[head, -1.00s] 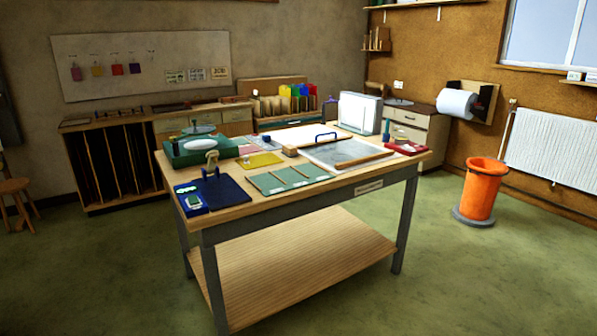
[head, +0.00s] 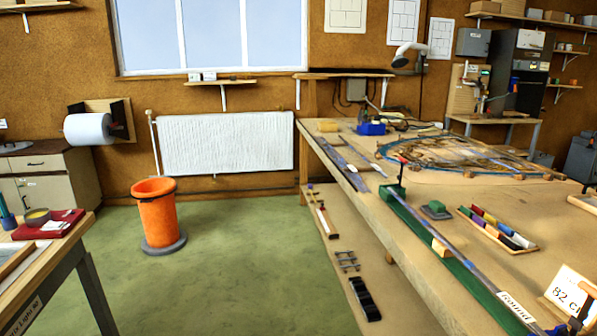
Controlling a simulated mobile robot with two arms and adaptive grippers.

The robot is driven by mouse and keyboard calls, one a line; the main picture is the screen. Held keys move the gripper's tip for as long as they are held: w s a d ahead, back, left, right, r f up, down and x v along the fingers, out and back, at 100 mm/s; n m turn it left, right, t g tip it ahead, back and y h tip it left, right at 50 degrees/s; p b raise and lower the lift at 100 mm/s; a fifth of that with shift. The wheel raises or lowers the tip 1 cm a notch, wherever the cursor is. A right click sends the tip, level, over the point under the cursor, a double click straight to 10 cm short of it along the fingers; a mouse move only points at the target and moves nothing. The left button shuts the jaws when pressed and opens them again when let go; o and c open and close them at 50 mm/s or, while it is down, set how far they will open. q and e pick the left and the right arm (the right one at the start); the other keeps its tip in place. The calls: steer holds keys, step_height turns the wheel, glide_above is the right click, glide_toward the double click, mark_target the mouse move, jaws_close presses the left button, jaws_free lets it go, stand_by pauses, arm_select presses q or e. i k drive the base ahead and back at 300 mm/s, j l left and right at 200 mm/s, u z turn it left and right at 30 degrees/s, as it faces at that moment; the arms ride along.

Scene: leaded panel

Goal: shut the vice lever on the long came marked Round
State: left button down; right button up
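A long grey came (head: 462,255) lies along a green board (head: 432,240) near the front edge of the right-hand bench. A white tag (head: 516,309) reading Round sits on its near end. At the far end is a small green vice (head: 394,192) with a lever (head: 402,168) standing roughly upright, topped by a red knob. I cannot tell how the vice's jaws stand on the came. A dark handled tool or clamp (head: 577,316) shows at the near end, cut by the frame. Neither of my grippers is in view.
The bench (head: 345,170) also bears a tray of coloured sticks (head: 497,230), a large round leaded panel (head: 470,155) and an 82 cm card (head: 572,290). An orange bin (head: 157,213) stands on open green floor between this bench and the left table (head: 60,252).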

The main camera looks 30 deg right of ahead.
mark_target(399, 177)
steer(key=i+l+z, duration=0.1)
steer(key=i+z, duration=0.15)
steer(key=z, duration=0.15)
steer(key=i+z, duration=0.25)
steer(key=z, duration=0.15)
steer(key=i+z, duration=0.2)
steer(key=z, duration=0.2)
steer(key=i+j+z, duration=0.2)
steer(key=z, duration=0.25)
steer(key=i+j+z, duration=0.2)
steer(key=z, duration=0.2)
steer(key=i+j+z, duration=0.15)
steer(key=z, duration=0.15)
steer(key=i+j+z, duration=0.3)
